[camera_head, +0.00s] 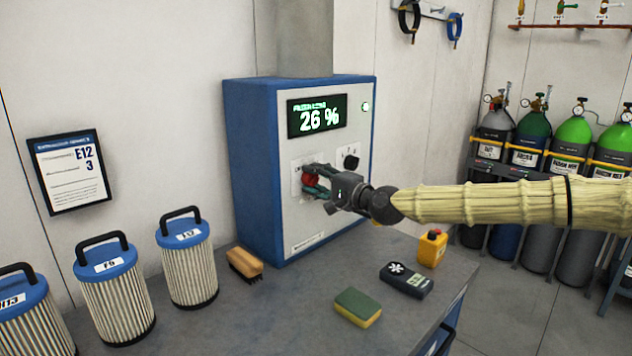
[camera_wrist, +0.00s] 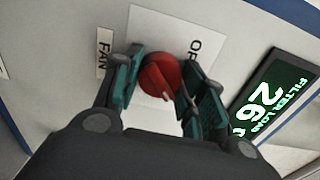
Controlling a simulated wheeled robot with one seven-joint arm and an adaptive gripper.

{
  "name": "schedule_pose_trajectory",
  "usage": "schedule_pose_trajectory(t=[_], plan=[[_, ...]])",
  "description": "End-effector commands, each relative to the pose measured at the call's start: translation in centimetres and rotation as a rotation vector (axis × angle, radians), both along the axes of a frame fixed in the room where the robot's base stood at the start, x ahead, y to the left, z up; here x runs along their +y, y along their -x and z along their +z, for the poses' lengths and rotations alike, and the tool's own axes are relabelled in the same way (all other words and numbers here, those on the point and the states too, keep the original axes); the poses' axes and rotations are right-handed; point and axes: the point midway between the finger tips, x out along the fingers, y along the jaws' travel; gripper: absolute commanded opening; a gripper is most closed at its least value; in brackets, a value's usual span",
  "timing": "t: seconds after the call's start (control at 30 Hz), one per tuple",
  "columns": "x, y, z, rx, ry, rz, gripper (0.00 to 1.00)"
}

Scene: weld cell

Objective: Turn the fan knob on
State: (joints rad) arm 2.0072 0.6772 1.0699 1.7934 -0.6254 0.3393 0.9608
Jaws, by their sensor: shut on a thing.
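The fan knob (camera_wrist: 160,76) is a red rotary knob on a light plate of the blue and white cabinet (camera_head: 252,170). A label reading FAN (camera_wrist: 104,53) is beside it in the wrist view. My gripper (camera_head: 314,180) is at the panel with its fingers closed around the knob; in the wrist view, my gripper (camera_wrist: 162,80) has one finger on each side of it. A pale line shows on the knob's face. Part of the knob and of the lettering starting "OF" or "OP" is hidden by a finger. The display (camera_head: 317,116) reads 26 %.
A black knob (camera_head: 351,163) sits right of the red one. On the bench (camera_head: 250,320) are filter cartridges (camera_head: 187,262), a brush (camera_head: 245,263), a sponge (camera_head: 358,307), a dark meter (camera_head: 406,280) and a yellow button box (camera_head: 432,248). Gas cylinders (camera_head: 571,150) stand at right.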

Motion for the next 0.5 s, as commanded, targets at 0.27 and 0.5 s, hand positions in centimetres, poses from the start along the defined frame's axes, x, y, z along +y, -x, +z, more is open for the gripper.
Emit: schedule_pose_trajectory(t=[0.27, 0.5], plan=[[0.06, -0.01, 0.06, -0.001, -0.001, 0.000, 0.50], [-0.13, -0.02, 0.07, -0.001, 0.000, -0.002, 0.64]])
